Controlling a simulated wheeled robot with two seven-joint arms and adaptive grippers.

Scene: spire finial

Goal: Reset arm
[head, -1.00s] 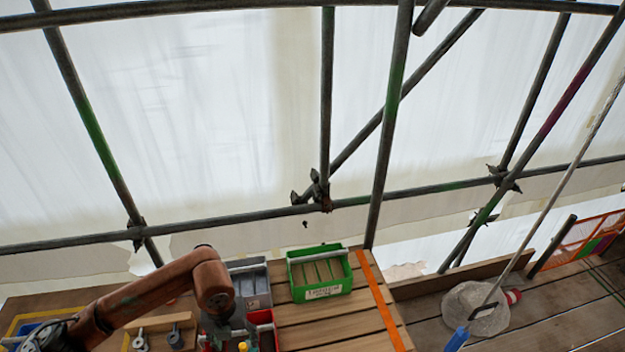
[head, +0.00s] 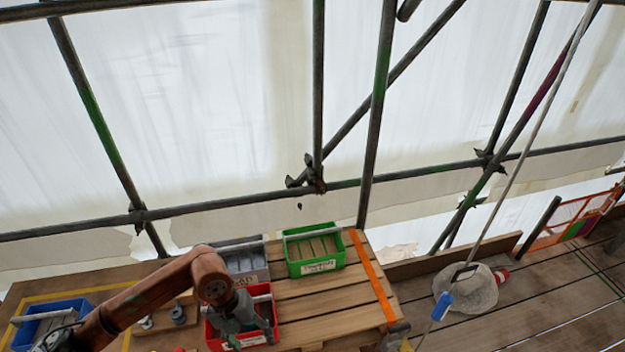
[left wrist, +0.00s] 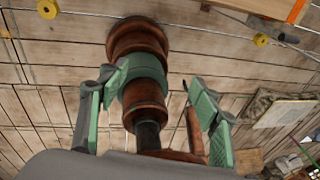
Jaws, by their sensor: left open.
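My left arm comes in from the left in the head view, and its gripper (head: 243,320) points down over or in front of the red bin (head: 212,335). In the left wrist view my left gripper (left wrist: 155,108) has its green-padded fingers spread apart. A turned brown wooden finial (left wrist: 140,40) with a green band and a dark lower stem shows beyond and between the fingers. The left finger overlaps the green band in the picture; I cannot tell whether they touch. The finial cannot be made out in the head view. My right gripper is not in view.
A green bin (head: 315,262), a grey bin (head: 245,262) and a blue bin (head: 50,318) stand on the wooden bench (head: 340,322). Scaffold tubes (head: 375,120) rise behind. A pale bucket-like thing (head: 472,290) and a hanging rope (head: 520,160) are at right. The bench's right slats are clear.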

